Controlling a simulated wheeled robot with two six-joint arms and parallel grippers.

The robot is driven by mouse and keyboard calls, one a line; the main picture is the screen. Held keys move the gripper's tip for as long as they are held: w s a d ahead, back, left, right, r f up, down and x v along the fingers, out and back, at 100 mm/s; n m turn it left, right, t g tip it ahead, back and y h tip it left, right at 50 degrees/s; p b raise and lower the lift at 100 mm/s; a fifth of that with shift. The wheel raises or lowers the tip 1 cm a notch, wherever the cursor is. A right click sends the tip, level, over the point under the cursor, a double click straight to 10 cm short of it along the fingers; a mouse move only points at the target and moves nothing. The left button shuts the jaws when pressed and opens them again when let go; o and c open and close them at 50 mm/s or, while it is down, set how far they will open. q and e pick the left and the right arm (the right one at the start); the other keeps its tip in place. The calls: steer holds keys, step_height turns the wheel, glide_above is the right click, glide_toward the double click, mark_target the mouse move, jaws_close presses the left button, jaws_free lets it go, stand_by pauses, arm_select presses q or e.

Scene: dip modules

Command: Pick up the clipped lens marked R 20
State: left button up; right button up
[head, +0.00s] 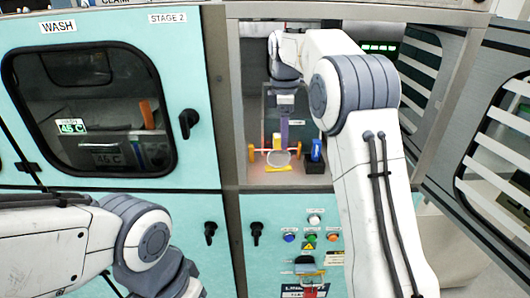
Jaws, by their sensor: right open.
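A clear round lens (279,158) with yellow clip parts above and below it stands in the open bay at the centre. Its marking is too small to read, so I cannot tell whether it says R 20. My right arm reaches into the bay from the right. My right gripper (280,152) is open, with its orange fingers spread to the left and right of the lens. I cannot tell whether either finger touches it. My left arm shows at the lower left, but its gripper is out of view.
A blue piece (316,150) on a black block stands close to the right finger. The bay's frame (228,110) bounds the space on the left. A shut wash door (90,105) is further left. A slatted open door (495,130) stands at the right.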

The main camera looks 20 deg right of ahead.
mark_target(280, 167)
steer(key=shift+w+a+n, duration=0.1)
steer(key=shift+a+n, duration=0.2)
steer(key=shift+n, duration=0.1)
steer(key=shift+a+f, duration=0.15)
steer(key=shift+f, duration=1.1)
steer(key=f, duration=0.1)
steer(key=f+p, duration=0.1)
steer(key=f, duration=0.2)
steer(key=shift+w+d+f+p, duration=0.15)
steer(key=shift+d+p, duration=0.1)
steer(key=shift+p, duration=0.15)
arm_select(q)
steer(key=shift+a+r, duration=0.2)
steer(key=shift+r, duration=0.4)
steer(key=shift+a+r, duration=0.15)
steer(key=shift+r, duration=0.4)
arm_select(e)
steer(key=shift+f, duration=0.5)
jaws_close()
